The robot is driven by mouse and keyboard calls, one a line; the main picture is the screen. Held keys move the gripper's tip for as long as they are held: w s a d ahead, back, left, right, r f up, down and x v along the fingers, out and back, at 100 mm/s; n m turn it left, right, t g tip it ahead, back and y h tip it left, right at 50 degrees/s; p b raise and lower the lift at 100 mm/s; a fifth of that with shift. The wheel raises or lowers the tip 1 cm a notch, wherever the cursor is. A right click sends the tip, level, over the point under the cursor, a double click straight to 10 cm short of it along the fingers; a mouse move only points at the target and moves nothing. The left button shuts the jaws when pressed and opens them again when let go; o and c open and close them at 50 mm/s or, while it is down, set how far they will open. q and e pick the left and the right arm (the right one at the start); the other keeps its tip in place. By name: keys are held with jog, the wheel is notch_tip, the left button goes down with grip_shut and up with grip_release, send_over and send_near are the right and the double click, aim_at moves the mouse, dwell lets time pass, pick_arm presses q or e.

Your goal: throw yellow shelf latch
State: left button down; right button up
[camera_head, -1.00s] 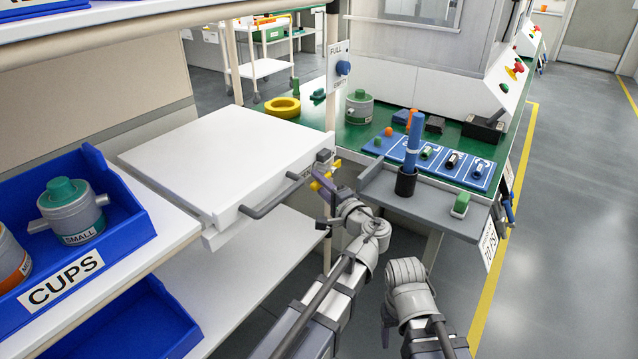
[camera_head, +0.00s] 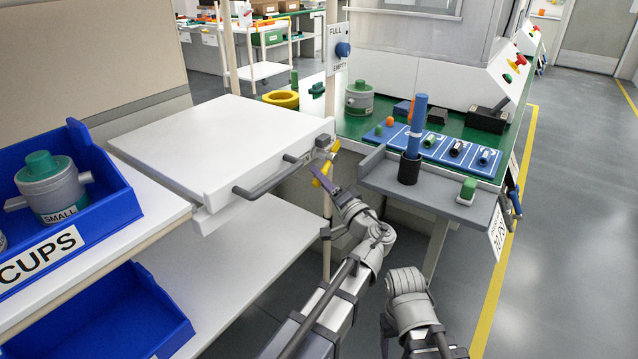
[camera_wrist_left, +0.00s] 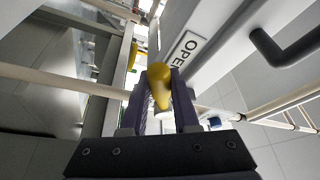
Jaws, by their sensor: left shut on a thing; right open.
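The yellow shelf latch (camera_head: 319,181) is at the right front corner of the white pull-out shelf (camera_head: 215,145). My left gripper (camera_head: 331,179) is shut on the latch, its purple fingers reaching up from below. In the left wrist view, the yellow latch (camera_wrist_left: 158,78) sits between the two fingertips (camera_wrist_left: 159,92), beside an "OPEN" label (camera_wrist_left: 186,47) on the shelf's edge. My right arm shows at the lower middle of the head view, but its jaws do not show.
A grey bar handle (camera_head: 262,188) juts from the shelf front, close to the left gripper. A grey side tray (camera_head: 430,195) with a blue rod (camera_head: 415,130) in a black holder stands to the right. Blue cup bins (camera_head: 95,190) are at left.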

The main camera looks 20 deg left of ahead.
pick_arm(q)
jog(key=shift+w+f+n+y+b, duration=0.15)
jog(key=shift+f+n+y+b, duration=0.2)
jog(key=shift+n, duration=0.25)
jog(key=shift+d, duration=0.1)
jog(key=c, duration=0.7)
grip_release()
jog(key=shift+o, duration=0.2)
